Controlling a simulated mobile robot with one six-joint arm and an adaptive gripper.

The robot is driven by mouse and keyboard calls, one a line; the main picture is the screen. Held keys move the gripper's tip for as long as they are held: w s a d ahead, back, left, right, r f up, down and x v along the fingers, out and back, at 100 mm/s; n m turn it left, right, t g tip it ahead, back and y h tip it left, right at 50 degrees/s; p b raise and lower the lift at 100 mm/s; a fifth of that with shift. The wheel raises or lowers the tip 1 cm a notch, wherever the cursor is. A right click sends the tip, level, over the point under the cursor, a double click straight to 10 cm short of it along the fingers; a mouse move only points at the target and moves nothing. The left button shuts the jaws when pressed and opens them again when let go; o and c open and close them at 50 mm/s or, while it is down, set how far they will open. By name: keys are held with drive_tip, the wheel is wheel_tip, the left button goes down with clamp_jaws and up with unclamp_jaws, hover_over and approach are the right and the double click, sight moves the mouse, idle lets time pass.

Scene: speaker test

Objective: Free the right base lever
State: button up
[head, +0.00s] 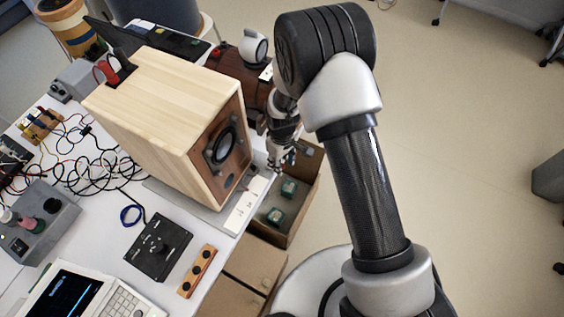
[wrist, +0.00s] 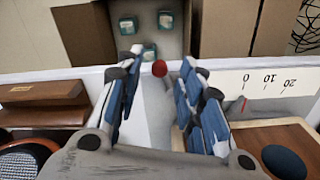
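A red round knob (wrist: 159,68), which looks like the lever's end, shows in the wrist view at the table's edge. It lies between the open fingertips of my gripper (wrist: 162,60). Whether a finger touches it I cannot tell. The lever's shaft is not clearly seen. In the head view my gripper (head: 282,155) is low beside the front of the pale wooden speaker (head: 165,110). The speaker stands on a grey base plate (head: 205,215). A white scale strip (wrist: 265,82) with 0, 10 and 20 lies right of the fingers. The knob is not discernible in the head view.
An open cardboard box (wrist: 78,32) with several green blocks stands beyond the table edge. A brown wooden block (wrist: 42,92) is left of the fingers. Black cables (head: 95,165), a black control box (head: 158,247) and a wooden strip (head: 196,270) lie on the table.

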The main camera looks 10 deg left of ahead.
wheel_tip(320, 180, up, 11)
idle(0.3)
drive_tip(key=shift+f, duration=0.1)
drive_tip(key=s+d+r+m+t, duration=0.1)
drive_tip(key=s+d+r+m, duration=0.1)
drive_tip(key=d+r, duration=0.35)
drive_tip(key=s+d+r+m, duration=0.1)
drive_tip(key=d+r, duration=0.1)
drive_tip(key=r, duration=0.6)
drive_tip(key=s+d+r+m+t, duration=0.1)
drive_tip(key=s+d+r+m, duration=0.1)
drive_tip(key=d+r, duration=0.35)
drive_tip(key=s+d+r+m+t, duration=0.1)
drive_tip(key=s+d+r+m, duration=0.2)
drive_tip(key=s, duration=0.4)
drive_tip(key=s+d+r+m+t, duration=0.1)
drive_tip(key=s+d+r+m, duration=0.1)
drive_tip(key=s+d+r, duration=0.2)
drive_tip(key=s+r, duration=0.2)
drive_tip(key=s, duration=0.2)
drive_tip(key=shift+d+m+t, duration=0.3)
drive_tip(key=shift+d+m, duration=0.05)
drive_tip(key=shift+m, duration=0.05)
drive_tip(key=shift+a+r, duration=0.1)
drive_tip(key=shift+a, duration=0.05)
